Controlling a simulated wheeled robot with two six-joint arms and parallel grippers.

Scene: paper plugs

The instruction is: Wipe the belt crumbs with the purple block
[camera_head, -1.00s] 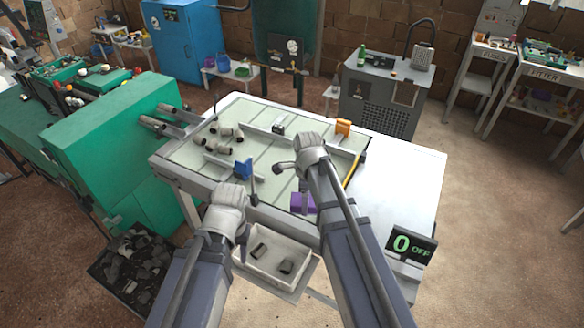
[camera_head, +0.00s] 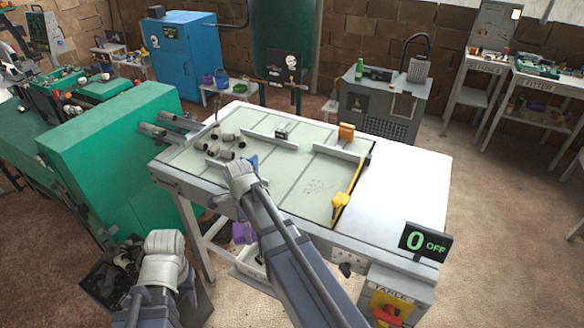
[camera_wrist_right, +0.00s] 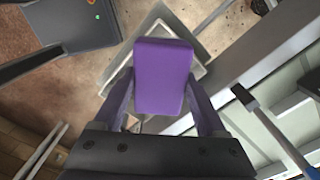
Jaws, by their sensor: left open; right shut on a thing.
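The purple block (camera_head: 243,233) is held by my right gripper (camera_wrist_right: 162,97), whose two fingers close on its sides in the right wrist view. The block hangs in front of the table's near edge, off the belt (camera_head: 290,170). It fills the middle of the right wrist view (camera_wrist_right: 163,72). A patch of dark crumbs (camera_head: 319,186) lies on the pale green belt, right of my right arm and apart from the block. My left gripper (camera_head: 163,243) is open and empty at the lower left, clear of the table; its fingertips are hard to make out.
A white tray (camera_wrist_right: 207,47) lies below the block, mostly hidden by my arm in the head view. Grey cylinders (camera_head: 222,143), a blue piece (camera_head: 252,161), an orange block (camera_head: 346,131) and a yellow piece (camera_head: 341,201) stand on the belt. The white tabletop (camera_head: 410,185) is bare.

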